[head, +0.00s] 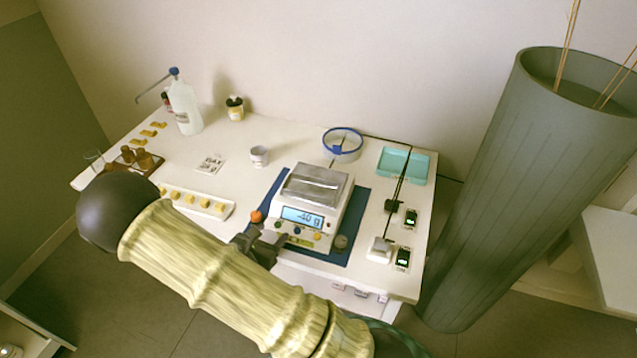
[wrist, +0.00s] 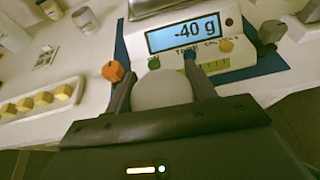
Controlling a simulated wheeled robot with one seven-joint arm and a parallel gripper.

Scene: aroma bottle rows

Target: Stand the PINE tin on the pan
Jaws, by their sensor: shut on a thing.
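The pan (head: 316,186) is a bare square metal plate on top of a white balance (head: 308,231). The balance display (wrist: 184,35) reads -40 g. My gripper (head: 260,240) is low in front of the balance's left front corner. In the wrist view my gripper (wrist: 162,80) is shut on a pale, round-topped thing (wrist: 162,93), below the display in that picture. No label shows on it, so I cannot tell whether it is the PINE tin. A small white tin (head: 259,156) stands behind and left of the balance; I cannot read its label.
An orange-topped thing (wrist: 113,71) is close beside my left finger. A blue mat (head: 354,219) lies under the balance. A tray of yellow pieces (head: 197,202) is to the left, and a teal tray (head: 403,166) at the back right. A tall grey cylinder (head: 525,190) stands right of the table.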

